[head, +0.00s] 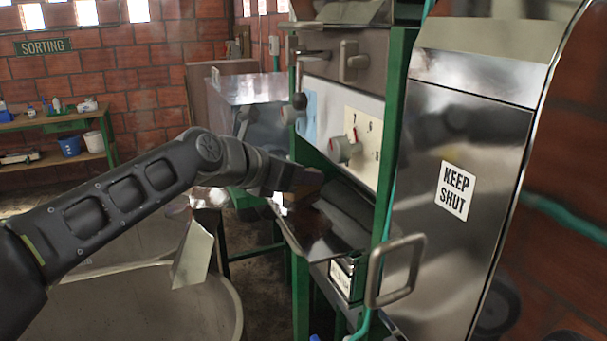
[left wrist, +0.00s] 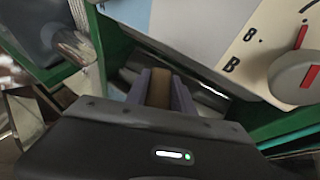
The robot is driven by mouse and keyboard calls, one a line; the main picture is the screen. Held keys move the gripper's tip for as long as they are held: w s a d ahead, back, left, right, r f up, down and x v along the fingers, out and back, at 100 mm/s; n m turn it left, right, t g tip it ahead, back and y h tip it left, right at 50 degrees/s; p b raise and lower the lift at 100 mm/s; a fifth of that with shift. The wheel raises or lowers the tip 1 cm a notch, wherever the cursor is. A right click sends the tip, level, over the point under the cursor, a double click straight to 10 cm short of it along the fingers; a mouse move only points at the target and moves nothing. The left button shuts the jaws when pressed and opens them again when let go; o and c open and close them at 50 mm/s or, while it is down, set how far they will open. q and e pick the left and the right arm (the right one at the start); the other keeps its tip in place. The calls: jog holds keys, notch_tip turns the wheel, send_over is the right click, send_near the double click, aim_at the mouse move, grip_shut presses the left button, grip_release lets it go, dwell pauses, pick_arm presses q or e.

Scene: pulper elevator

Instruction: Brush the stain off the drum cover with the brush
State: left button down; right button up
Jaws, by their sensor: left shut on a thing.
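My left gripper (head: 308,184) reaches in from the left to the machine, just below its dial panel. In the left wrist view my two fingers (left wrist: 160,88) are shut on a brown block-like thing (left wrist: 160,87), which looks like the brush's wooden body. Its bristles are hidden. A dark curved metal surface (head: 345,212), which looks like the drum cover, lies below the panel, close to the gripper. I cannot tell whether the brush touches it. No stain can be made out. My right gripper is not in view.
The dial panel (head: 364,140) with a red-marked knob (head: 344,149) is just above the gripper. Green posts (head: 393,130) frame the machine. A steel door marked KEEP SHUT (head: 457,190) with a handle (head: 395,271) stands to the right. A round vat (head: 150,305) is at lower left.

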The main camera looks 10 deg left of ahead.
pick_arm(q)
jog(key=shift+f+b, duration=0.4)
jog(key=shift+f, duration=0.2)
jog(key=shift+s, duration=0.1)
jog(key=shift+s+d+r+p, duration=0.1)
jog(key=shift+s+d+p, duration=0.2)
jog(key=shift+s+d, duration=0.45)
jog(key=shift+s, duration=0.35)
jog(key=shift+s, duration=0.1)
jog(key=shift+s+d+p, duration=0.6)
jog(key=shift+s+d, duration=0.15)
jog(key=shift+s, duration=0.3)
jog(key=shift+s, duration=0.15)
